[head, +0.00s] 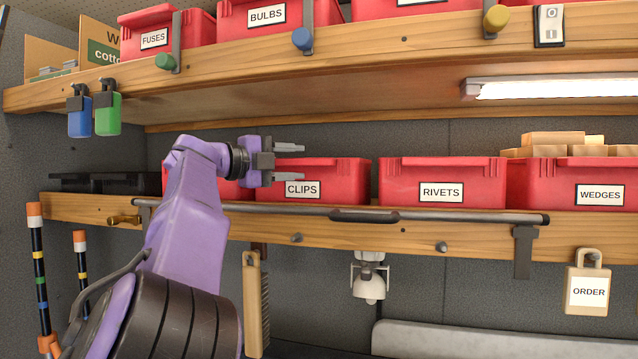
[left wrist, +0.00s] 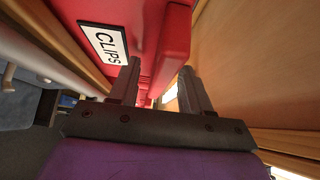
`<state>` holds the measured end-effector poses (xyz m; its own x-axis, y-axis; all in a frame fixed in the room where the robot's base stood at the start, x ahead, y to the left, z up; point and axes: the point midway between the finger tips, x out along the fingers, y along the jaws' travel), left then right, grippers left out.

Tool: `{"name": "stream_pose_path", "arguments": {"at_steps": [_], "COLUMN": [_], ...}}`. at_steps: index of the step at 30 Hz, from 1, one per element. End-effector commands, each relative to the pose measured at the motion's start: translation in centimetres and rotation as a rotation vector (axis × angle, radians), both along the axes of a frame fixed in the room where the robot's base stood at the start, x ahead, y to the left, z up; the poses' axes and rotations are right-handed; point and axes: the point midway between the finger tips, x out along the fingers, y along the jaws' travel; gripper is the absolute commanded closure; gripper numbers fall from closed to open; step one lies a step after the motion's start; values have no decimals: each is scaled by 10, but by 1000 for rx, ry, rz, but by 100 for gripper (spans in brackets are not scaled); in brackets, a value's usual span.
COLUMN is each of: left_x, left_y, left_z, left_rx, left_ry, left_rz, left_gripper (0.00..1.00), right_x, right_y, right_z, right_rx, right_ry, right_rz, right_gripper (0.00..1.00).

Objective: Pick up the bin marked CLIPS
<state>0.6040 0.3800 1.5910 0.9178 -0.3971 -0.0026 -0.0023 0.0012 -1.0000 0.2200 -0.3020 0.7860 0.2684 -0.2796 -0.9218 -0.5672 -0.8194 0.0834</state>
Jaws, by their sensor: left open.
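The red bin marked CLIPS (head: 335,178) stands on the middle shelf, its white label facing me. My left gripper (head: 300,162) is open and empty at the bin's front left. In the head view its fingers lie one above the other: the upper at about rim height, the lower beside the label. In the left wrist view the CLIPS bin (left wrist: 165,45) is close ahead of the open left gripper (left wrist: 160,78), one finger near the label, the other by the rim edge. I cannot tell whether either finger touches the bin. My right gripper is not in view.
The RIVETS bin (head: 442,170) is right of CLIPS, with the WEDGES bin (head: 600,172) beyond. Another red bin (head: 236,189) on the left is partly hidden by my arm. A dark rail (head: 460,217) runs along the shelf front (head: 90,208). The upper shelf (head: 370,50) overhangs the bins.

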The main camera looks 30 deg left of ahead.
Motion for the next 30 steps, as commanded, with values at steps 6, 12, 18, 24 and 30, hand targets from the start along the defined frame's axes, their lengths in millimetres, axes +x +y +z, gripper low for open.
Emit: {"name": "stream_pose_path", "arguments": {"at_steps": [6, 12, 18, 24, 30], "left_x": [0, 0, 0, 0, 0], "left_y": [0, 0, 0, 0, 1], "left_z": [-1, -1, 1, 6, 28], "left_rx": [0, 0, 1, 1, 2], "left_ry": [-1, -1, -4, -4, -4], "left_rz": [1, 0, 0, 0, 0], "left_gripper": [59, 100, 100, 100, 100], "right_x": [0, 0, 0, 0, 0], "right_y": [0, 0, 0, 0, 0], "right_z": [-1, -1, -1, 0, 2], "right_rx": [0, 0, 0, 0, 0], "right_ry": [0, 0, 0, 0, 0], "right_rz": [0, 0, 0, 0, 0], "right_gripper": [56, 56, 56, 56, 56]}}
